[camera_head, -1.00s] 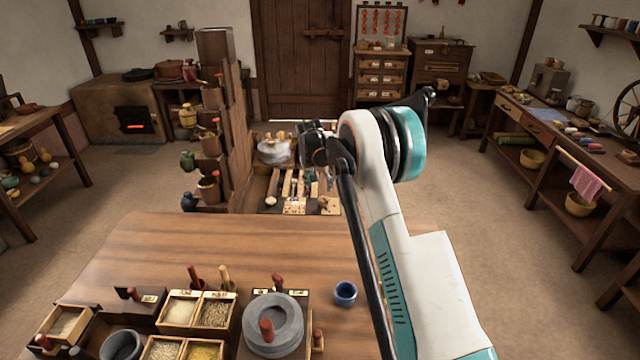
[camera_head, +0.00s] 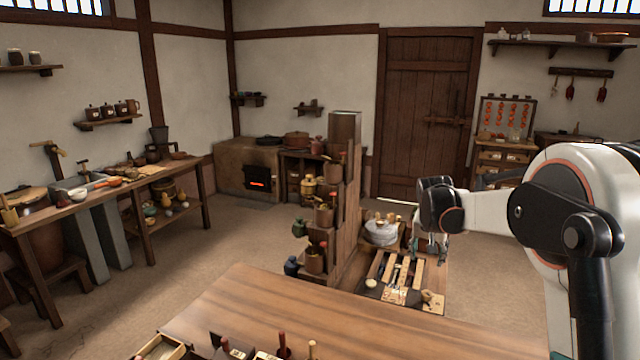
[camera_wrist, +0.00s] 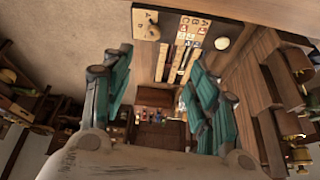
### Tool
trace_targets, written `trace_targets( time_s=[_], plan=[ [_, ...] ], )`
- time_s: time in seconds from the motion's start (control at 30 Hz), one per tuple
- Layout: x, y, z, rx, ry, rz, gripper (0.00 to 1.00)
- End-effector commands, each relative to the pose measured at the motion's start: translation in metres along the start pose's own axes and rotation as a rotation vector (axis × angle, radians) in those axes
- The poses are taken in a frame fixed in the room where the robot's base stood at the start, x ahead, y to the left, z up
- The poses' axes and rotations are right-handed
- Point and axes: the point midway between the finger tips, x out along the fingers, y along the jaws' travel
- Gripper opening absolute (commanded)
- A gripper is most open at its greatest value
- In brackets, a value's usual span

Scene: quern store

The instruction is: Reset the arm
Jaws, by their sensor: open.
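My arm comes in from the right edge of the head view, its large white and black joint in front. Beyond the fingers the low bench with tools and labelled wooden strips (camera_wrist: 185,52) shows.
A stepped wooden stand (camera_head: 343,190) with several pots rises behind the table. A low bench (camera_head: 436,283) with wooden strips and a grey quern stone (camera_head: 381,234) stands beside it. Wooden containers (camera_head: 160,346) line the near table edge. Open floor (camera_head: 225,240) lies to the left.

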Motion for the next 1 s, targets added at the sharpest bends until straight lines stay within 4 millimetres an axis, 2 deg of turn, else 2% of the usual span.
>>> trace_targets(
  time_s=[0.03, 0.2, 0.5, 0.8, 1.0],
  plan=[
    [-0.016, 0.001, 0.007, -0.012, 0.004, -0.008, 0.54],
    [-0.062, 0.006, 0.031, -0.056, 0.017, -0.034, 0.54],
    [-0.133, 0.021, 0.084, -0.134, 0.044, -0.076, 0.54],
    [-0.187, 0.04, 0.148, -0.21, 0.074, -0.118, 0.54],
    [-0.212, 0.054, 0.195, -0.26, 0.095, -0.143, 0.54]
  ],
)
